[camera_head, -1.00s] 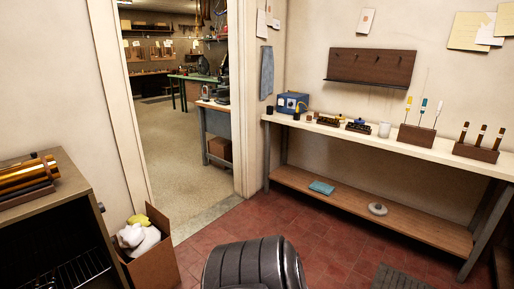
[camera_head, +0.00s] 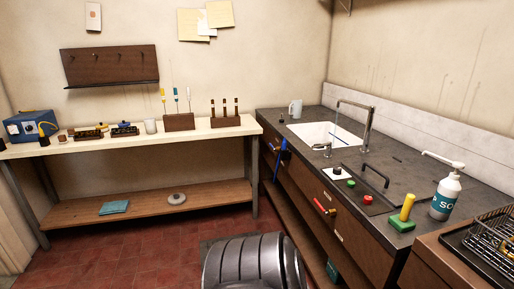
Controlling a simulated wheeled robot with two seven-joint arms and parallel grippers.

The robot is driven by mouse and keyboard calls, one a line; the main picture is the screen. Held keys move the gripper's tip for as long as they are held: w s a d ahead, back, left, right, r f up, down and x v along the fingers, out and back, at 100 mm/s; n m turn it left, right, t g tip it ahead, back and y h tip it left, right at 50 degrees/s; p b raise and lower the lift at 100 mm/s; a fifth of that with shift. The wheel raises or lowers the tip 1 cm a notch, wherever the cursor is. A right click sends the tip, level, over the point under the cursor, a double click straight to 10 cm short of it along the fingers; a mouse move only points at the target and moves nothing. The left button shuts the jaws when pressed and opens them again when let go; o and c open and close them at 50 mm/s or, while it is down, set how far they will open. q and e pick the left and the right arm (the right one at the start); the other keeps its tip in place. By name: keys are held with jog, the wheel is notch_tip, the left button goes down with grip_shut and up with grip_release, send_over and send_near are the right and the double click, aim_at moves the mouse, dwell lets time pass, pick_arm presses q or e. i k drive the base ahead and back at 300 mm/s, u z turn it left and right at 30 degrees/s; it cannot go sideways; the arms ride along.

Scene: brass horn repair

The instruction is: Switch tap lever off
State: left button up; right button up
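A tall metal tap (camera_head: 367,125) stands at the right side of the white sink (camera_head: 318,133) in the dark counter, its spout reaching left over the basin. A thin bluish streak shows below the spout; I cannot tell for sure whether it is running water. A small metal fitting (camera_head: 322,147) sits on the sink's front edge. I cannot tell which part is the tap lever, or its position. Neither of my grippers is in view.
The dark counter (camera_head: 405,165) holds a soap pump bottle (camera_head: 446,196), a green block with a yellow handle (camera_head: 403,213), red and green knobs and a grey mug (camera_head: 296,108). A wire rack (camera_head: 490,245) stands at right. A white-topped bench (camera_head: 200,137) runs along the left wall. Red floor lies between.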

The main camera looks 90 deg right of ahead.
aim_at(321, 146)
jog(key=z, duration=3.25)
jog(key=k, duration=0.45)
jog(key=u, duration=0.6)
jog(key=i, duration=1.85)
jog(key=z, duration=0.95)
jog(key=i, duration=0.4)
jog(key=z, duration=0.45)
